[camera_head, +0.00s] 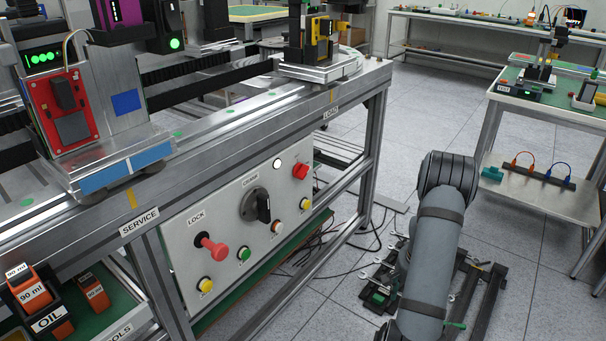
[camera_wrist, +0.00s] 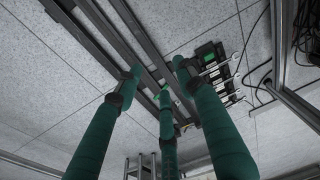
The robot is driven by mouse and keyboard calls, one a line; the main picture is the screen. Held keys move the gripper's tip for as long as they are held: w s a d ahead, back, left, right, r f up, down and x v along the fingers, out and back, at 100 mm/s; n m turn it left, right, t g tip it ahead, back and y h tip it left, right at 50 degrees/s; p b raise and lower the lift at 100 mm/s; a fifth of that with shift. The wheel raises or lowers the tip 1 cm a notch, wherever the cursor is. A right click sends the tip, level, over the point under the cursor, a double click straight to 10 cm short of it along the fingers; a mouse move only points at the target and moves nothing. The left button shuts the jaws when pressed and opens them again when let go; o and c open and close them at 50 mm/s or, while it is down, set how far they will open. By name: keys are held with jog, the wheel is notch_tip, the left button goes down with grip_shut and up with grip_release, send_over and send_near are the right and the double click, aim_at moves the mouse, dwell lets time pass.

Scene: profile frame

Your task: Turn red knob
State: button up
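A grey control panel (camera_head: 250,225) is on the front of the metal frame in the head view. A red knob (camera_head: 300,170) sits at its upper right. A second red part, a pinkish-red lever knob (camera_head: 213,247), sticks out below the LOCK label at the left. A black rotary switch (camera_head: 257,205) is between them. In the wrist view, my gripper (camera_wrist: 159,82) has its green fingers spread apart with nothing between them. The gripper does not show in the head view, where my arm is right of the panel, apart from it. The panel is not in the wrist view.
Yellow, green, orange and white buttons surround the knobs. A floor rack with tools (camera_head: 385,285) lies beside my arm and also shows below the fingers in the wrist view (camera_wrist: 213,75). Cables (camera_head: 325,245) lie under the frame. A side table (camera_head: 540,195) stands at right.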

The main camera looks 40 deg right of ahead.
aim_at(305, 173)
jog(key=w+d+r+n+t+h, duration=0.1)
jog(key=w+d+n+t+h, duration=0.1)
jog(key=w+d+n, duration=0.3)
jog(key=w+d+r+n+t+h, duration=0.1)
jog(key=w+d+n+h, duration=0.1)
jog(key=d, duration=0.6)
jog(key=w+d+r+n+t+h, duration=0.1)
jog(key=w+d+r+n+t, duration=0.1)
jog(key=w+r+n+t, duration=0.6)
jog(key=w+a+r+n+t+y, duration=0.35)
jog(key=w+a+r+n, duration=0.35)
jog(key=w+r+n, duration=0.3)
jog(key=w+a+r+n+t+y, duration=0.1)
jog(key=a+r+n+y, duration=0.25)
jog(key=a+n, duration=0.3)
jog(key=a+r+n+t+y, duration=0.1)
jog(key=a+r+n+y, duration=0.1)
jog(key=a+n+y, duration=0.35)
jog(key=w+a, duration=0.1)
jog(key=w, duration=0.2)
jog(key=w+a+n+h+b, duration=0.1)
jog(key=w, duration=0.2)
jog(key=w+a+n, duration=0.1)
jog(key=w, duration=0.3)
jog(key=shift+w+a+r, duration=0.1)
jog(key=shift+a, duration=0.2)
jog(key=c, duration=0.3)
